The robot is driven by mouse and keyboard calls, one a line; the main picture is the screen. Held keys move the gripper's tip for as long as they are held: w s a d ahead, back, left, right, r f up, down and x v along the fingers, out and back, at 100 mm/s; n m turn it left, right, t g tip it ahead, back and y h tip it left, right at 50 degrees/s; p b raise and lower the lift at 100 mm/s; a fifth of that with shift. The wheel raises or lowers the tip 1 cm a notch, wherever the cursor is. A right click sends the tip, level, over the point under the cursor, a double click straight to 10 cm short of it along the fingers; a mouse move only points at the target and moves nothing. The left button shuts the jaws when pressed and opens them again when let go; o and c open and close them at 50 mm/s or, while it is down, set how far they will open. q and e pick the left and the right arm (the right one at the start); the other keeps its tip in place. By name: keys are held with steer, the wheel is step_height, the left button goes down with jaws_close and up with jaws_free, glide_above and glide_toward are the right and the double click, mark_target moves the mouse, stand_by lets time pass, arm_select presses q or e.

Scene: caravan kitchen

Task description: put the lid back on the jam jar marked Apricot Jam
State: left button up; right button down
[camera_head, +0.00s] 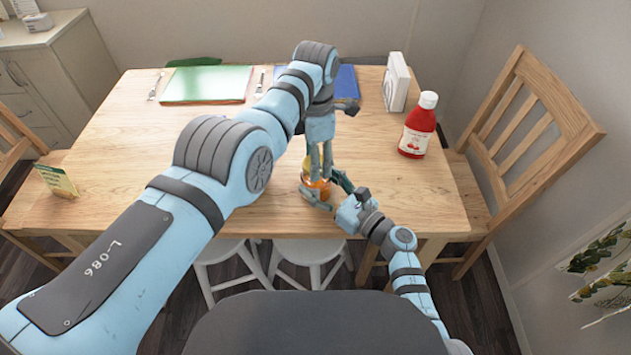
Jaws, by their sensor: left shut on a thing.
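The jam jar (320,190), a small orange jar, stands near the front edge of the wooden table, largely hidden by my grippers. Its label cannot be read. My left gripper (318,174) points down directly over the jar and is shut on the lid, of which only a small yellowish part (307,163) shows between and behind the fingers. Whether the lid touches the jar's rim cannot be told. My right gripper (326,190) comes in from the right at the jar's level, with its fingers on either side of the jar. Whether they press on it is unclear.
A red sauce bottle (417,128) and a white napkin holder (396,82) stand at the table's right. A green placemat (207,84) and a blue one (345,83) lie at the back. A small card (57,180) stands at left. The table's right front (420,190) is clear.

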arm_select(q)
steer(key=m, duration=1.5)
steer(key=shift+m, duration=0.3)
steer(key=m, duration=0.4)
steer(key=shift+m, duration=0.3)
steer(key=m, duration=0.5)
steer(key=shift+f, duration=0.1)
steer(key=m, duration=2.4)
steer(key=o, duration=1.4)
steer(key=shift+c, duration=0.2)
